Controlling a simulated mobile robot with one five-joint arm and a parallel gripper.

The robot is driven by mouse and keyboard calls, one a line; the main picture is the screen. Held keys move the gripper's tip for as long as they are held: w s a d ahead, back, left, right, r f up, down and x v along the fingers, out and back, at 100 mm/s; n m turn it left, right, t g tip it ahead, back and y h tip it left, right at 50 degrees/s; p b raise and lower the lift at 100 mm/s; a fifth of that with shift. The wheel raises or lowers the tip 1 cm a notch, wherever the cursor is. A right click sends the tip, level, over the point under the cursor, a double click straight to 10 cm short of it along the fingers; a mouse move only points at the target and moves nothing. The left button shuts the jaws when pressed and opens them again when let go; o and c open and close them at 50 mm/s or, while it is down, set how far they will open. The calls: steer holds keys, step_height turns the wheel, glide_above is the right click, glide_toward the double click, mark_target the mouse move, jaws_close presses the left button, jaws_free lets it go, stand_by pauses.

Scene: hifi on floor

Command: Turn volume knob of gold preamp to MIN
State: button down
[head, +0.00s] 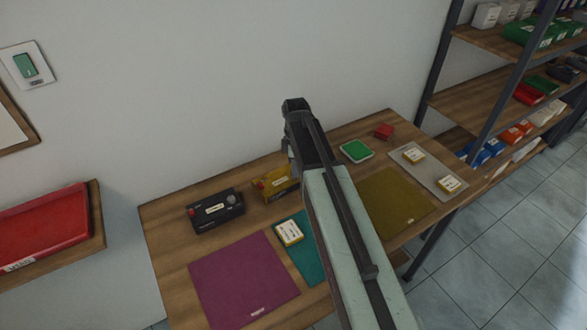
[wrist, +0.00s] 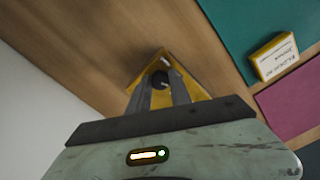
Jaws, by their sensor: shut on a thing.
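The gold preamp (head: 274,184) stands on the wooden table, partly hidden behind my arm in the head view. In the wrist view the gold preamp (wrist: 188,76) lies straight ahead of my gripper (wrist: 161,88). Its dark round volume knob (wrist: 160,77) with a pale mark sits between my fingertips, and the fingers are shut on it. The knob is hidden in the head view. The MIN label cannot be read in either view.
A black unit (head: 215,209) with a grey knob stands left of the preamp. A magenta mat (head: 240,280), a teal mat (head: 312,268) and a yellow-white box (head: 289,232) lie in front.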

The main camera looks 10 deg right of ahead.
steer(key=shift+n, duration=0.4)
steer(key=c, duration=1.2)
jaws_free()
steer(key=shift+o, duration=0.2)
steer(key=shift+r, duration=0.1)
step_height(320, 180, up, 8)
steer(key=p, duration=0.8)
steer(key=shift+f, duration=0.2)
